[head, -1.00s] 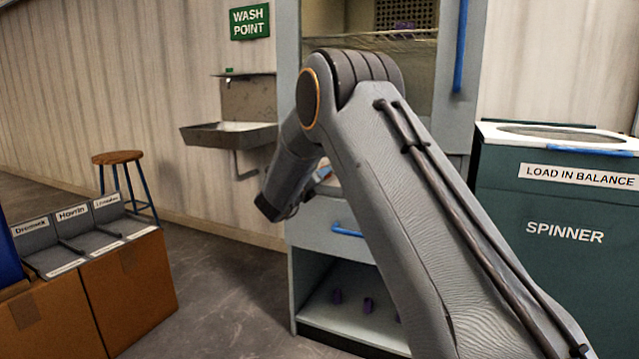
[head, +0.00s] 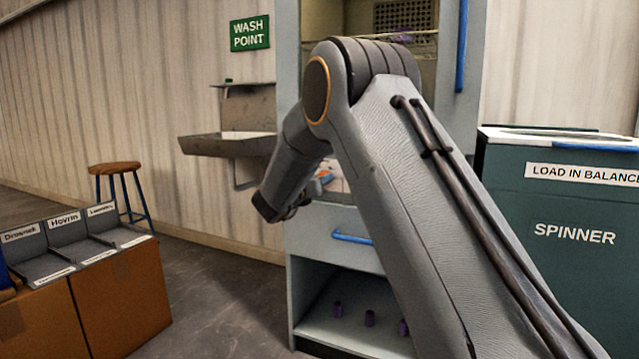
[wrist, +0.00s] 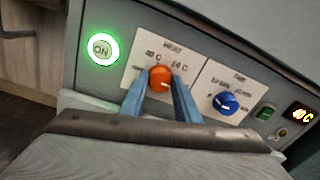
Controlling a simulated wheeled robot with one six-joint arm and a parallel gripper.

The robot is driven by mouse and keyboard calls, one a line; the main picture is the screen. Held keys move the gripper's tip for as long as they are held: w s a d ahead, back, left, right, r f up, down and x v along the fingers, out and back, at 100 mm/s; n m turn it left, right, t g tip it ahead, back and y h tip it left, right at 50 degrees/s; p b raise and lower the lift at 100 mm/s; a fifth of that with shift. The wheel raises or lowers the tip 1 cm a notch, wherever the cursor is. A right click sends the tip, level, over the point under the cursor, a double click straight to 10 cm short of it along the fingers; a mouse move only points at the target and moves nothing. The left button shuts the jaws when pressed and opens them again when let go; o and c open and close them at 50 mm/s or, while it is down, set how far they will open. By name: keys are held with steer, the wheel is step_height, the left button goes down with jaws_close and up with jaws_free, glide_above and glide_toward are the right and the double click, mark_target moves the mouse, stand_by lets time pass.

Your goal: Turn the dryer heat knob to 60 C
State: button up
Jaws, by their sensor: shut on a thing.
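The dryer heat knob (wrist: 160,78) is orange and sits on a white plate marked HEAT in the wrist view, with 40 C and 60 C printed above it. My gripper (wrist: 160,88) has its two blue fingers on either side of the knob and is shut on it. The knob's exact pointing direction is too blurred to tell. A small lit display (wrist: 300,113) at the right of the panel seems to read 40 C. In the head view the dryer (head: 300,240) is a grey cabinet, and my arm hides most of its control panel.
A blue time knob (wrist: 227,103) sits right of the heat knob. A green-ringed ON button (wrist: 102,48) is at the left, and a green switch (wrist: 265,113) at the right. The spinner (head: 560,250) stands right of the dryer. Boxes (head: 120,305) and a stool (head: 115,170) stand left.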

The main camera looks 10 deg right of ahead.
steer(key=o, duration=1)
steer(key=shift+o, duration=0.2)
steer(key=p+v, duration=0.2)
steer(key=v, duration=0.5)
steer(key=shift+s+a, duration=0.25)
steer(key=shift+s, duration=0.1)
